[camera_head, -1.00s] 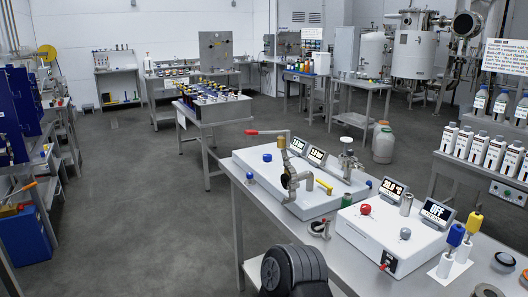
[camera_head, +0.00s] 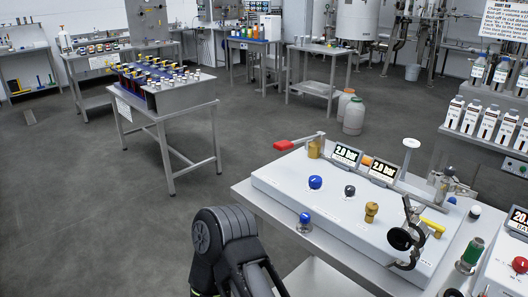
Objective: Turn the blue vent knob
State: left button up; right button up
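A blue knob (camera_head: 316,182) stands on the top of the white panel box (camera_head: 282,187), near its left end. A second blue knob (camera_head: 305,217) sits lower, at the front edge of the box. I cannot tell from the labels which one is the vent knob. A black knob (camera_head: 350,190) and a brass knob (camera_head: 371,211) are to the right. One of my dark arm links shows at the bottom, left of the box and apart from both blue knobs.
Two displays (camera_head: 347,155) reading about 2.0 bar stand behind the knobs. A red-handled lever (camera_head: 283,145) sticks out at the back left. Open floor lies left of the steel table (camera_head: 245,190).

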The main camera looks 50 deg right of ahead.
aim_at(315, 182)
jog(key=i, duration=2.2)
jog(key=i+z, duration=0.25)
jog(key=k+z, duration=0.1)
jog(key=z, duration=4.6)
